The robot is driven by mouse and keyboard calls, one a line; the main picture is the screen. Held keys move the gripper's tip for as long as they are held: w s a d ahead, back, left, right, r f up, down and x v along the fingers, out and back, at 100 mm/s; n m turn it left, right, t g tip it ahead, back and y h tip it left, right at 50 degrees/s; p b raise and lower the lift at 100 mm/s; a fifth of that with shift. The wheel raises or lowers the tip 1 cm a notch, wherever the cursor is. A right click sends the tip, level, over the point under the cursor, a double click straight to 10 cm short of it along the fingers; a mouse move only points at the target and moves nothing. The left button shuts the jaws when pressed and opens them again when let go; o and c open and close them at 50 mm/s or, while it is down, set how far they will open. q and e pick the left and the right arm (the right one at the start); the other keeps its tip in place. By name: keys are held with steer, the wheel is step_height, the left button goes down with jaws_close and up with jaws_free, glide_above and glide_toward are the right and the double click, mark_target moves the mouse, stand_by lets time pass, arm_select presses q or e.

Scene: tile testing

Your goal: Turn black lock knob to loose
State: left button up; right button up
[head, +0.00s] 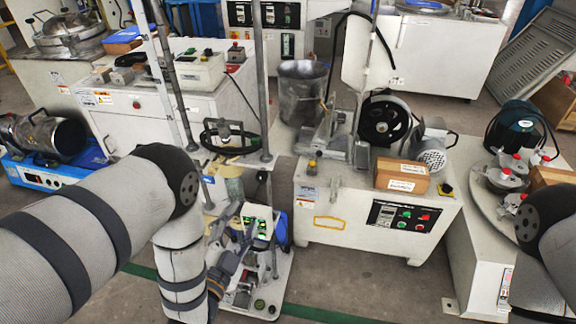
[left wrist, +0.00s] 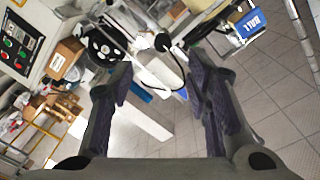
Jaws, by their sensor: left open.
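My left gripper (head: 236,228) reaches up beside the tall metal stand in the middle of the head view. In the left wrist view its two dark fingers (left wrist: 160,82) are spread wide, with nothing held between them. A pale post and a black cable show beyond the gap. I cannot clearly single out the black lock knob. Small dark round knobs (head: 260,304) sit low on the stand's base, too small to tell which is the lock. My right gripper is outside both views; only my right arm shows at the right edge.
A white machine (head: 332,245) with a black wheel (head: 384,118) and a cardboard box (head: 401,176) stands right of the stand. A white cabinet (head: 140,105) stands behind it. A blue device (head: 60,172) is at the left. Tiled floor (left wrist: 265,110) is clear at right in the wrist view.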

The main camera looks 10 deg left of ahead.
mark_target(261, 180)
arm_select(q)
steer(key=w, duration=0.7)
steer(key=w+d+b, duration=0.1)
steer(key=w, duration=0.3)
steer(key=shift+w+r, duration=0.15)
steer(key=shift+w, duration=0.15)
steer(key=shift+w+d+r, duration=0.1)
steer(key=shift+w, duration=0.35)
jaws_close()
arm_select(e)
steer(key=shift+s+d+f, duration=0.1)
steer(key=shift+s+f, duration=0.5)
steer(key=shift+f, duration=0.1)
